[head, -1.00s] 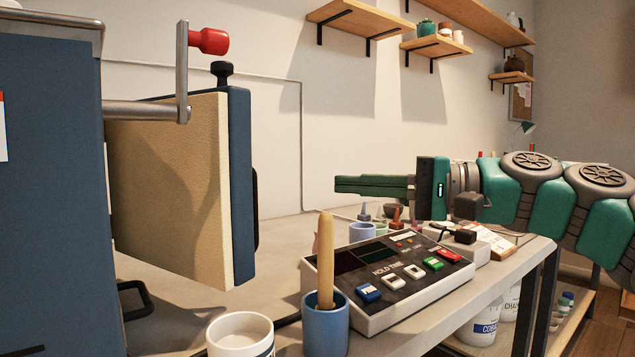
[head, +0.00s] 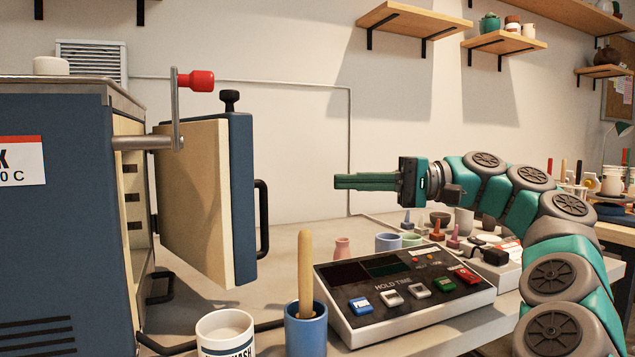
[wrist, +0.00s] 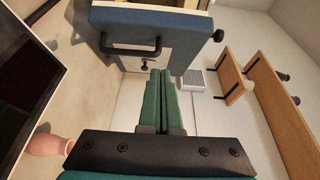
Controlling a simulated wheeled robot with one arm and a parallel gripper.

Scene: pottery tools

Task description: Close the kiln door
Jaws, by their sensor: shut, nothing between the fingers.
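The blue kiln (head: 60,200) stands at the left in the head view, with part of its pale inside showing. Its door (head: 195,200) is open, swung out to the right, with a cream inner face, a blue outer panel and a black handle (head: 263,215). A crank with a red knob (head: 196,81) is at the kiln's front. My green gripper (head: 338,182) is shut and empty, to the right of the door and apart from it, pointing left. In the wrist view the blue door (wrist: 172,52) and its black handle (wrist: 130,50) show beyond my gripper (wrist: 163,74).
A control box (head: 405,290) with coloured buttons sits on the table below my arm. A blue cup (head: 306,330) with a wooden stick and a white mug (head: 225,332) stand at the front. Small pots, including a pink vase (head: 342,247), stand behind the box.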

